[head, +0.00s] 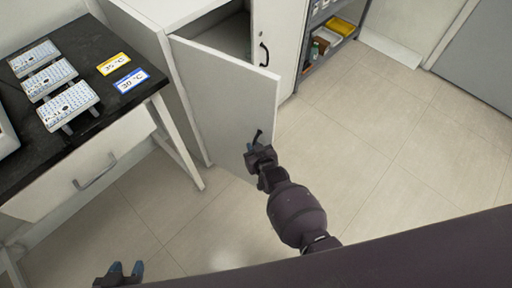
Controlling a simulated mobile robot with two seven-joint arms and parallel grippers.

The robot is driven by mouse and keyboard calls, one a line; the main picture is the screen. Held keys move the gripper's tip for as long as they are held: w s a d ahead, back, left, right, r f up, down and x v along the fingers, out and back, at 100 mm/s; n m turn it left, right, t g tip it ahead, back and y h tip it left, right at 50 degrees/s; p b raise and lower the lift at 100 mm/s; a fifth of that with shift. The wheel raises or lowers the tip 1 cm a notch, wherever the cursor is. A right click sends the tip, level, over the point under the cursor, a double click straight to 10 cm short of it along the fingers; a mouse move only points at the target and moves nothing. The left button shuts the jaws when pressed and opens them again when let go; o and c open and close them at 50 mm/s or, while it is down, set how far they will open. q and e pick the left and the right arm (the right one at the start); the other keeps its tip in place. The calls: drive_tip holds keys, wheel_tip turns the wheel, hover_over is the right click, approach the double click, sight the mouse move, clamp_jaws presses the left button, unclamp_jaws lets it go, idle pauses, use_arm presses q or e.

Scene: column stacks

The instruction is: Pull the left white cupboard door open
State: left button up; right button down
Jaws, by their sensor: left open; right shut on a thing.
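The left white cupboard door (222,95) stands partly open, swung out from the white cupboard (160,14). Part of the dark interior (228,38) shows above and behind it. My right gripper (257,145) is shut on the door's black handle (258,135), near the door's free edge. The lower end of the handle is hidden by the gripper. My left gripper (125,270) is open and empty at the bottom left, well away from the door.
The other cupboard door (278,35) is closed, with a black handle. A black-topped bench (75,110) with several white racks and two temperature signs stands at left. A shelf (318,62) with bins stands at the back. The tiled floor (370,140) at right is clear.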

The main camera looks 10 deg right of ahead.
use_arm(q)
drive_tip(key=shift+a, duration=0.1)
use_arm(e)
drive_tip(key=shift+a, duration=0.1)
idle(0.4)
drive_tip(key=c, duration=1.2)
unclamp_jaws()
use_arm(q)
drive_tip(key=shift+w+r, duration=0.1)
drive_tip(key=shift+w, duration=0.1)
use_arm(e)
drive_tip(key=shift+s, duration=0.1)
drive_tip(key=shift+s+r, duration=0.15)
use_arm(q)
drive_tip(key=r+p, duration=0.3)
drive_tip(key=shift+w+d+r+t+p, duration=0.2)
drive_tip(key=shift+d+r+t+p, duration=0.05)
drive_tip(key=shift+t+p, duration=0.1)
use_arm(e)
drive_tip(key=v, duration=1)
drive_tip(key=shift+s, duration=0.2)
